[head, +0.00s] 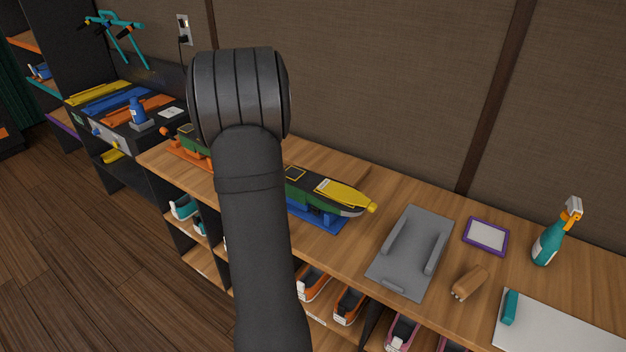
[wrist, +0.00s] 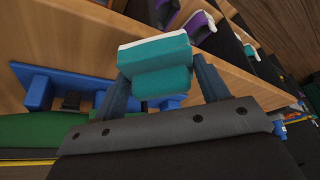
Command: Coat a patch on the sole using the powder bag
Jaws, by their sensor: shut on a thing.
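My gripper (wrist: 160,85) is shut on a teal block with a white edge, which looks like the powder bag (wrist: 155,60). In the head view my arm hides the gripper and bag. A long dark and green shoe-like piece (head: 298,188) with yellow on top (head: 343,192) rests on a blue stand (head: 318,216), upper face up; this looks like the sole. A yellow outline (head: 295,173) marks a square on it. Its green side (wrist: 30,133) and the blue stand (wrist: 45,90) also show in the wrist view, left of and below the bag. The bag appears apart from it.
A similar piece on an orange stand (head: 190,157) stands left, partly behind my arm. Right on the wooden counter (head: 395,191) are a grey tray (head: 408,250), a brown brush-like block (head: 469,283), a purple-framed card (head: 486,236) and a spray bottle (head: 547,246). Shoes (head: 350,304) fill shelves below.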

